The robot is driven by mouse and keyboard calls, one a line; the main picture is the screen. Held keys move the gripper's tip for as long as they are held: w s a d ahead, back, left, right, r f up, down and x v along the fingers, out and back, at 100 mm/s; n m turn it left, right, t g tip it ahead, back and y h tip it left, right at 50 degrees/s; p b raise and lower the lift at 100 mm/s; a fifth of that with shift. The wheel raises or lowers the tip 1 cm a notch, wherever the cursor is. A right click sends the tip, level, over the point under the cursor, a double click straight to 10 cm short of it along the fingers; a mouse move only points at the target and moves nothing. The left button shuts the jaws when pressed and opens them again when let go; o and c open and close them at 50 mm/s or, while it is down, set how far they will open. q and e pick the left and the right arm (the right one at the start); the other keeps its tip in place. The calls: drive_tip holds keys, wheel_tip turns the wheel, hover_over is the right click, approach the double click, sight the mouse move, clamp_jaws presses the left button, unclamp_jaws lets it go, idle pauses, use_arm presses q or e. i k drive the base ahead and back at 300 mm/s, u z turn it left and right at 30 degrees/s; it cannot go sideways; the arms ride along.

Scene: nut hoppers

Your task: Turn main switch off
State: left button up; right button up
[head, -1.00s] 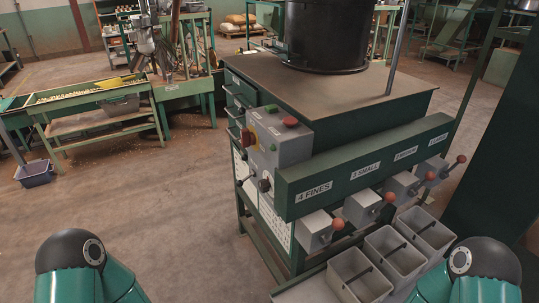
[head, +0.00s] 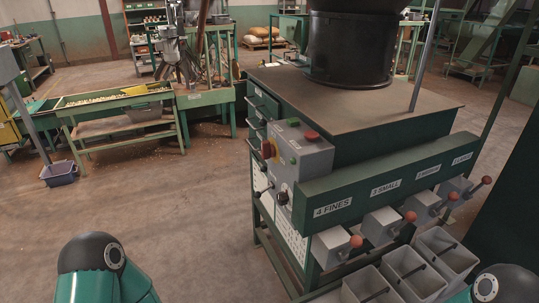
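The grey control box (head: 297,158) is fixed to the near left corner of the green hopper machine. A red and yellow rotary switch (head: 267,149) sits on its left face. A red button (head: 312,136) and a green button are on its upper side, and black knobs (head: 283,198) are lower down. My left arm (head: 100,265) shows at the bottom left and my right arm (head: 500,285) at the bottom right, both well apart from the box. Neither gripper is in the picture.
A green beam labelled 4 FINES (head: 333,208) runs along the machine's front, with several red-knobbed levers and grey bins (head: 411,275) below. A black drum (head: 349,50) stands on top. The floor between is clear.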

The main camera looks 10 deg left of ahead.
sight(268, 150)
drive_tip(key=u, duration=0.95)
drive_tip(key=i, duration=0.15)
drive_tip(key=z, duration=2.65)
drive_tip(key=k, duration=1.1)
drive_tip(key=u, duration=0.95)
drive_tip(key=i, duration=1)
